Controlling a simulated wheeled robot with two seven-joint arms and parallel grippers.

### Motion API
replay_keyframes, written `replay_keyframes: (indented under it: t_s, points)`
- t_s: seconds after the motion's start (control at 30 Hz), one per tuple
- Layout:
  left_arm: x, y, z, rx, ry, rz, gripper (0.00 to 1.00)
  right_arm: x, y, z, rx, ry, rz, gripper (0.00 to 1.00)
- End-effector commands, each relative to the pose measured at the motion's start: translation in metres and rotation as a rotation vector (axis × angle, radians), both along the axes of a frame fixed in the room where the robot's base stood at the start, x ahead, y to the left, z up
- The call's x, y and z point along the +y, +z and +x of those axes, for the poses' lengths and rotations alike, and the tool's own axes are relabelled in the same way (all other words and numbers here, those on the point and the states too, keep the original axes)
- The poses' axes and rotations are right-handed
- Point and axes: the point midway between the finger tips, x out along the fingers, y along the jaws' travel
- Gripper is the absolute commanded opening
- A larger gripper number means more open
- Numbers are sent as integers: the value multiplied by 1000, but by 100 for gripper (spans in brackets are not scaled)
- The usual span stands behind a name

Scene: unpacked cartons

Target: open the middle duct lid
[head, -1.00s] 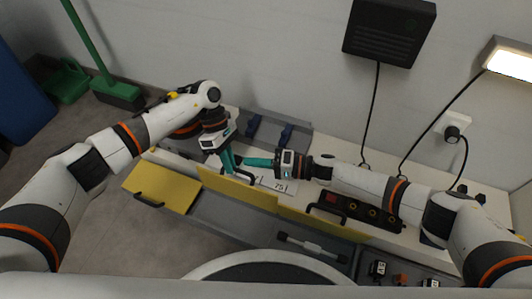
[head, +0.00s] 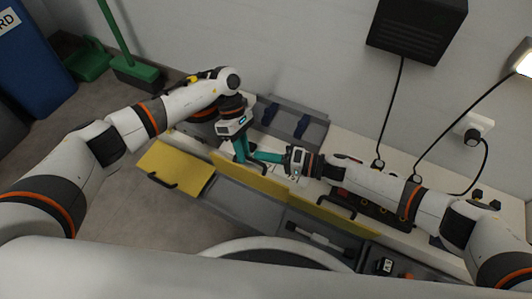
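The duct has yellow lids in a row along the front of the white bench. The middle lid (head: 250,179) stands raised on its far edge, and the grey channel (head: 240,203) in front of it is uncovered. My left gripper (head: 241,157) points down just behind the middle lid's top edge. My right gripper (head: 263,157) reaches in from the right, its teal fingers close to the left one's. Whether either touches the lid is unclear. The fingers overlap in the view, so their opening is hidden. The middle lid's handle is not clearly visible.
The left lid (head: 177,165) lies flat with a black handle (head: 160,181). The right lid (head: 343,217) stands raised, its channel holding a grey bar-shaped object (head: 318,239). A grey tray (head: 290,120) and a black power strip (head: 377,210) are on the bench. Cables hang at the wall.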

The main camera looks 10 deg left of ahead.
Motion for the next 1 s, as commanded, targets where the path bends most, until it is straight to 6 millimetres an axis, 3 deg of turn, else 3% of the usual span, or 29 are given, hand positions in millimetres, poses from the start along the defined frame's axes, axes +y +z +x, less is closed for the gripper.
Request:
replay_keyframes:
  t_s: [0.03, 0.1, 0.77, 1.0]
  points:
    - [2, -6, 0, -1, 6, 8, 22, 4, -5, -9, 8, 18, 3, 0]
    - [2, -5, 0, -3, 5, 6, 32, 4, -5, -9, 8, 18, 2, 0]
    - [-1, 3, 3, -7, 1, -5, 32, 2, -3, -5, 6, 9, -1, 0]
    - [8, 33, 19, -11, 2, -4, 32, 2, -3, -5, 5, 8, 1, 0]
